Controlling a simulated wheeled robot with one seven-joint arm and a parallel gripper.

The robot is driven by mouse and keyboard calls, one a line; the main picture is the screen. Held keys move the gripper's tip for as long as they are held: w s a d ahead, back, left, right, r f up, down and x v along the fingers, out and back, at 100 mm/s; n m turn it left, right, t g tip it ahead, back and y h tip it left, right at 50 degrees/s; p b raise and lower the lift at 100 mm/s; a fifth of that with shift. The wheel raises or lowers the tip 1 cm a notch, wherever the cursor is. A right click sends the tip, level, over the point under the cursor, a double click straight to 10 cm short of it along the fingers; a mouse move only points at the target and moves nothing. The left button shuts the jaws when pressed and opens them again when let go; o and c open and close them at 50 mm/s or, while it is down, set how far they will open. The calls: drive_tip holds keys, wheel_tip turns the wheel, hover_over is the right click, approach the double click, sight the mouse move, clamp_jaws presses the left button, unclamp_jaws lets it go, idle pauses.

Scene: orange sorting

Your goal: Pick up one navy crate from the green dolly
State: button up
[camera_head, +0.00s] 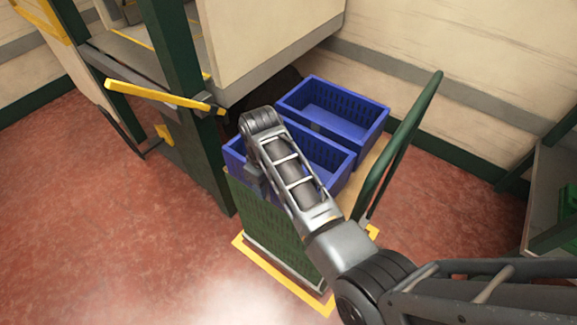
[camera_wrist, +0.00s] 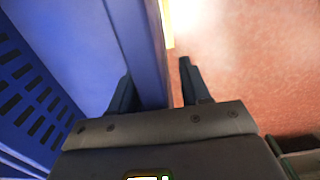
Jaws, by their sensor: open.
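Two navy crates sit side by side on the green dolly (camera_head: 268,222) in the head view. The near navy crate (camera_head: 234,161) is partly covered by my arm; the far navy crate (camera_head: 347,128) is in plain view and looks empty. In the wrist view, my gripper (camera_wrist: 156,72) is open, with the near crate's wall (camera_wrist: 148,45) between its fingers. The left finger is on the crate's inner side and the right finger on the outer side, with a visible gap to the wall. In the head view my fingers are mostly hidden.
The dolly's green handle (camera_head: 402,142) rises at the right of the crates. A green post with a yellow bar (camera_head: 160,97) and a pale panel (camera_head: 265,40) stand close on the left and behind. A yellow outline (camera_head: 290,281) marks the floor. Red floor in front is clear.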

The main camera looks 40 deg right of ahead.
clamp_jaws()
idle(0.4)
